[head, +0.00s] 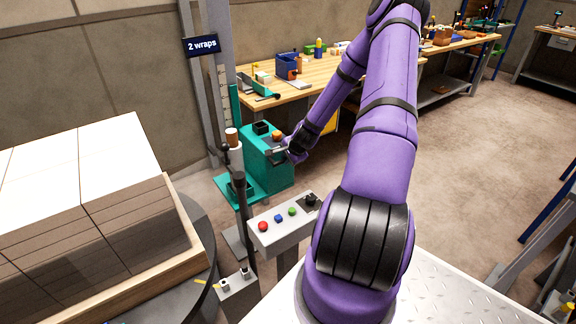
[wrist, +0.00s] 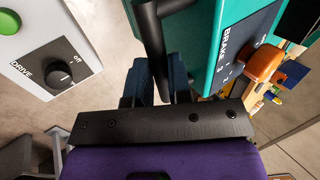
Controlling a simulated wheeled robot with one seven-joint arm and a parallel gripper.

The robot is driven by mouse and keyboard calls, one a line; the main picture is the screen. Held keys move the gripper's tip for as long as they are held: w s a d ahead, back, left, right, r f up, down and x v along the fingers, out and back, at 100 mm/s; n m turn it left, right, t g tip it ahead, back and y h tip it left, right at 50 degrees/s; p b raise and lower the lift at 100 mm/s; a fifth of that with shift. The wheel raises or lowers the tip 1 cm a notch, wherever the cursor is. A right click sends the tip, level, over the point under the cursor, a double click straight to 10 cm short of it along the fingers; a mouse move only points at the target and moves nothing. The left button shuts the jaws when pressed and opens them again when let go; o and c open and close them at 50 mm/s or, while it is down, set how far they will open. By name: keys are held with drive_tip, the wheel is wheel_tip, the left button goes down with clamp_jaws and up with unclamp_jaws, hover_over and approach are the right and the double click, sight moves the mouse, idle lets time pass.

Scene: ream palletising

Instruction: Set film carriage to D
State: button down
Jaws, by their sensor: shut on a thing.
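The teal film carriage (head: 262,158) sits low on the upright mast (head: 213,75). A white film roll with a brown core (head: 234,150) stands beside it. My gripper (head: 284,152) is at the carriage's right side. In the wrist view my gripper's blue-padded fingers (wrist: 160,82) are shut on a black bar handle (wrist: 152,38) in front of the teal housing (wrist: 203,35). An orange brake knob (wrist: 262,65) sits on a dark plate marked BRAKE, to the right of the fingers. The mast scale's letters are too small to read, so the carriage's setting cannot be told.
A grey control box (head: 283,225) with red, blue and green buttons stands in front; its DRIVE knob (wrist: 60,75) points near "off". A loaded pallet (head: 170,245) on a dark turntable is at left. A workbench (head: 310,80) stands behind. Open floor lies to the right.

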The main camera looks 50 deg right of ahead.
drive_tip(key=shift+r, duration=0.45)
drive_tip(key=c, duration=1.1)
unclamp_jaws()
drive_tip(key=shift+o, duration=0.2)
drive_tip(key=v, duration=1.1)
drive_tip(key=shift+f, duration=0.1)
